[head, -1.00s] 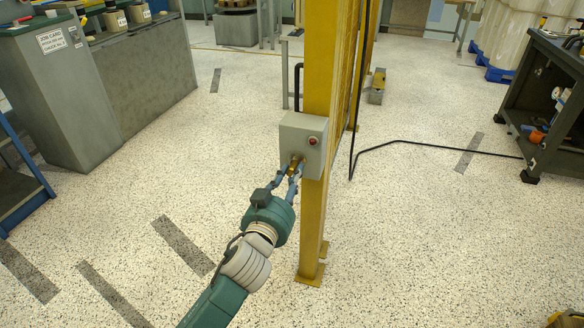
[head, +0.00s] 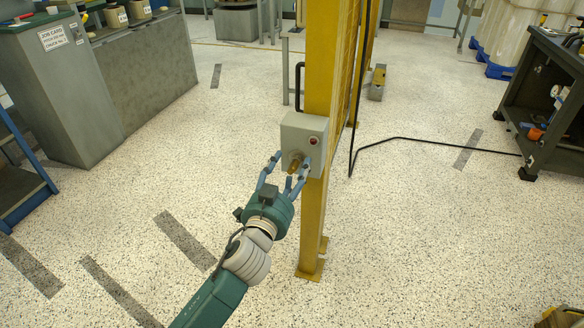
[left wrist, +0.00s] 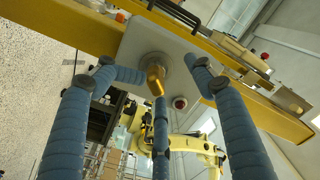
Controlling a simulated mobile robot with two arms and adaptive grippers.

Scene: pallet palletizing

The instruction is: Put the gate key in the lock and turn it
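The brass gate key (head: 296,163) sits in the lock on the front of a grey lock box (head: 302,130). In the left wrist view the key (left wrist: 155,78) stands out from a round lock face (left wrist: 154,66); its exact turn angle is hard to tell. The box is fixed to a yellow post and bears a red button (head: 314,141). My left gripper (head: 288,168) is open, its blue fingers spread around the key, apart from it at the sides. In the left wrist view one finger lies close below the key, and contact is unclear. My right gripper is not in view.
The yellow gate post (head: 318,220) stands on the floor with mesh fencing behind it. A black cable (head: 430,143) runs over the floor to a dark cart (head: 545,105) at the right. A grey cabinet (head: 70,100) stands at the left. Open floor lies around the post.

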